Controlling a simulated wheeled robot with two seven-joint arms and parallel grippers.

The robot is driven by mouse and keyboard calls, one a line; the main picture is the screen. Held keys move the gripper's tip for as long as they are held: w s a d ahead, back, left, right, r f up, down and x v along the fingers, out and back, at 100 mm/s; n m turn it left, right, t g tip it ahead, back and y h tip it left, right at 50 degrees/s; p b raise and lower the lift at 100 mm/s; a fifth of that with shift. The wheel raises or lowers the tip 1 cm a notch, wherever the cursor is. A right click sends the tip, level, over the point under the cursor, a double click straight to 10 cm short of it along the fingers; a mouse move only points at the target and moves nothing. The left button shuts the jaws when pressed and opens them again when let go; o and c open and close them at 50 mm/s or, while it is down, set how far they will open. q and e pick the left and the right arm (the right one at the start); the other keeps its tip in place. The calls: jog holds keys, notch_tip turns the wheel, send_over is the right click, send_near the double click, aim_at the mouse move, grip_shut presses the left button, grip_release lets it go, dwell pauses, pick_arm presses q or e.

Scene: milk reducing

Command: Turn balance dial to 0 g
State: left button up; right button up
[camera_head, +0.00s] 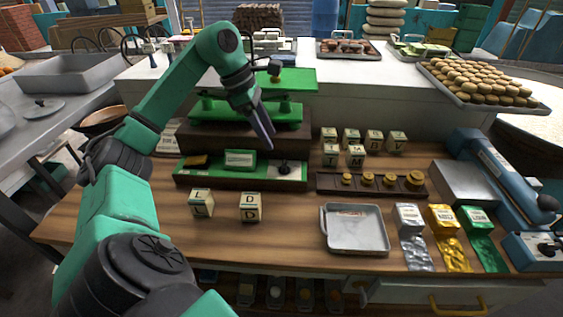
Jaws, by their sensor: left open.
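My left gripper (266,139) reaches in from the left and points down over the front of a green balance (245,108) on a dark brown stand. Its fingers are open and nothing shows between them. Below the fingertips, a low green panel (240,174) carries a small label and a black dial (284,168) near its right end. The fingertips look above and apart from this dial. The dial's reading is too small to tell. A blue device (537,250) at the right edge also has a black knob (547,249). My right gripper is not in view.
Letter blocks (250,207) stand in front of the panel, and several more (351,138) stand right of the stand. A dark strip holds brass weights (390,181). A metal tray (354,230) and foil packs (443,216) lie at the front right.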

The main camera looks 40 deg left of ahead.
pick_arm(q)
send_over(284, 163)
jog(key=s+a, duration=0.1)
jog(key=s, duration=0.1)
notch_tip(284, 163, down, 5)
jog(key=shift+w+a+r, duration=0.1)
jog(key=shift+w+a, duration=0.05)
jog(key=x, duration=0.2)
jog(key=p+x, duration=0.1)
jog(key=shift+w+a+f, duration=0.25)
jog(key=shift+w, duration=0.1)
jog(key=shift+d+f, duration=0.15)
jog(key=shift+f, duration=0.1)
jog(key=shift+s+d, duration=0.1)
jog(key=shift+d, duration=0.05)
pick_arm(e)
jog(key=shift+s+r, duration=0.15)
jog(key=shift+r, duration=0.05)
pick_arm(q)
jog(key=shift+f, duration=0.1)
grip_shut()
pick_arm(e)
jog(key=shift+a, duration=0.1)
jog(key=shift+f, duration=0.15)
